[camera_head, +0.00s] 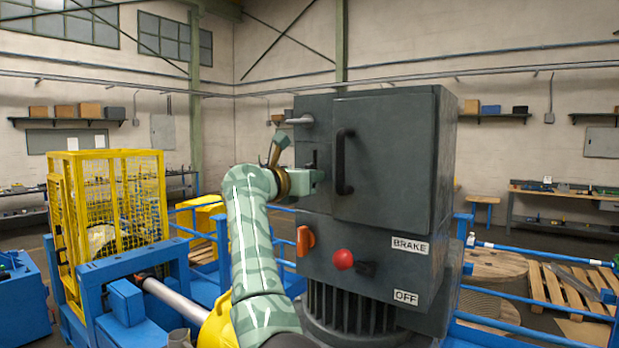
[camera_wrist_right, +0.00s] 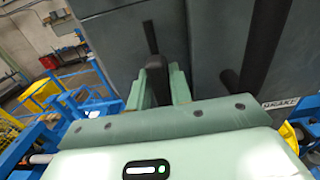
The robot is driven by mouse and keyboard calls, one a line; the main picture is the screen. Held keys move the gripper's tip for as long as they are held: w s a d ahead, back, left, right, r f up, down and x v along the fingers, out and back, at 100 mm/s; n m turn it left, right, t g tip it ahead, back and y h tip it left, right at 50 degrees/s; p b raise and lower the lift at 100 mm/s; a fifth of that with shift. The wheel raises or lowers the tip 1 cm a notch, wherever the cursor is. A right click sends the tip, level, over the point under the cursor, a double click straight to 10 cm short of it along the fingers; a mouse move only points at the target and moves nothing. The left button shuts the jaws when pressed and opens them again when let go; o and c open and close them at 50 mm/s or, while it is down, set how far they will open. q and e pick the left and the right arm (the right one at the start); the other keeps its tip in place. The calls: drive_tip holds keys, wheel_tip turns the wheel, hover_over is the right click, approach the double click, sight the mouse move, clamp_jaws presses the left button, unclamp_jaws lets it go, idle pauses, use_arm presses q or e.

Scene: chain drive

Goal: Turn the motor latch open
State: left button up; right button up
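The motor housing is a large dark grey cabinet (camera_head: 390,205) in the middle of the head view. The motor latch (camera_head: 311,158) is a small black lever on its front, left of the door. My right gripper (camera_head: 318,176) is at the latch. In the right wrist view, the dark latch (camera_wrist_right: 157,76) stands between the two pale green fingers (camera_wrist_right: 159,88), which look closed on its sides. In the head view the fingers partly hide its lower part. My left gripper is in neither view.
A black door handle (camera_head: 343,161) is just right of my gripper. An orange switch (camera_head: 305,241) and a red knob (camera_head: 343,259) sit below. A grey lever (camera_head: 299,120) is above. A yellow cage (camera_head: 112,210) stands at the left.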

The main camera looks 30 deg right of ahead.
drive_tip(key=shift+o, duration=1.1)
drive_tip(key=shift+a, duration=0.1)
drive_tip(key=b+v, duration=0.6)
drive_tip(key=v, duration=1)
drive_tip(key=shift+a, duration=0.2)
drive_tip(key=shift+d, duration=0.1)
